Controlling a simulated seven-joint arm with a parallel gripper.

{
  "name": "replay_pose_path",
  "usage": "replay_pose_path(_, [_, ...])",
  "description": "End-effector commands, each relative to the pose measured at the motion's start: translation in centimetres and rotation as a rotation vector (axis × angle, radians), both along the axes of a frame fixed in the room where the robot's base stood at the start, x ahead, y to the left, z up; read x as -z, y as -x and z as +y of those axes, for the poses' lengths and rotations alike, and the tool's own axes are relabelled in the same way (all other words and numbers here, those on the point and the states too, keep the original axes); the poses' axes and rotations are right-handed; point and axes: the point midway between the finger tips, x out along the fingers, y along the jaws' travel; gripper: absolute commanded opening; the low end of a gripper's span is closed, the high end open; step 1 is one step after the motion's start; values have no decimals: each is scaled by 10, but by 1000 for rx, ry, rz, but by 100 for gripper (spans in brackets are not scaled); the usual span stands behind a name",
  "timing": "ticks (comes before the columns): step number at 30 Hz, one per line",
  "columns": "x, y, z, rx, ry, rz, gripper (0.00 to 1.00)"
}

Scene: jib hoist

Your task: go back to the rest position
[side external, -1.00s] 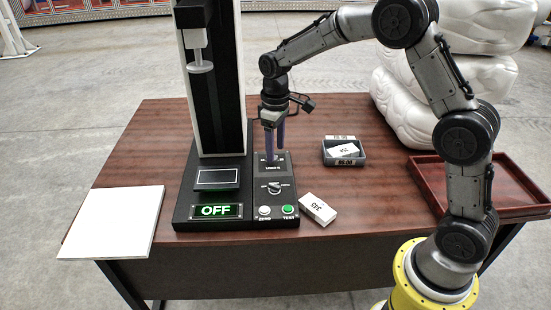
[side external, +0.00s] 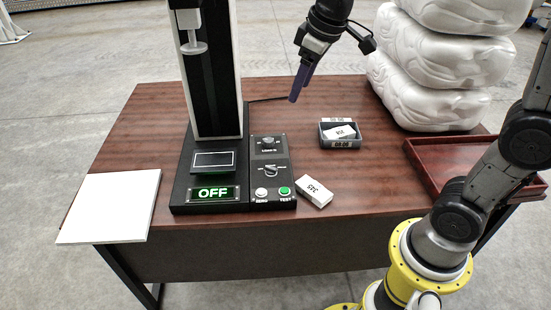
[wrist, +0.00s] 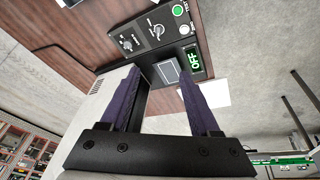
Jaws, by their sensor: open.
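My gripper (side external: 299,84) is raised in the air above the back of the table, tilted, with nothing between its purple fingers. In the wrist view my gripper (wrist: 160,92) shows its two fingers apart and empty. The black test machine (side external: 186,175) stands on the table, left of and below my gripper. Its green display (side external: 212,193) reads OFF. The control panel (side external: 258,174) carries a top knob (side external: 268,142), a selector knob (side external: 271,171), a white button (side external: 262,192) and a green button (side external: 284,191). My gripper is clear of the panel.
A small grey bin (side external: 341,141) with white labelled boxes is right of the panel. A white box (side external: 314,192) lies near the green button. A red-brown tray (side external: 427,163) is at the right, with white stacked bags (side external: 440,80) behind. A white sheet (side external: 108,207) lies at the left.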

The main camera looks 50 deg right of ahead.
Motion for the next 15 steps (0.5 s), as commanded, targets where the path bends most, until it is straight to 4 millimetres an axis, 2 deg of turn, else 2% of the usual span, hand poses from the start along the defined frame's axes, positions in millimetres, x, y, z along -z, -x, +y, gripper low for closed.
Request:
replay_pose_path(1, [-12, 21, 1, 8, -3, -35, 63])
replay_pose_path(3, [-20, 47, 2, 25, -10, -72, 63])
replay_pose_path(7, [-26, 98, 4, 60, -27, -137, 63])
replay_pose_path(11, [-16, 145, 6, 102, -50, -189, 63])
replay_pose_path(15, [8, 185, 6, 154, -77, -208, 63])
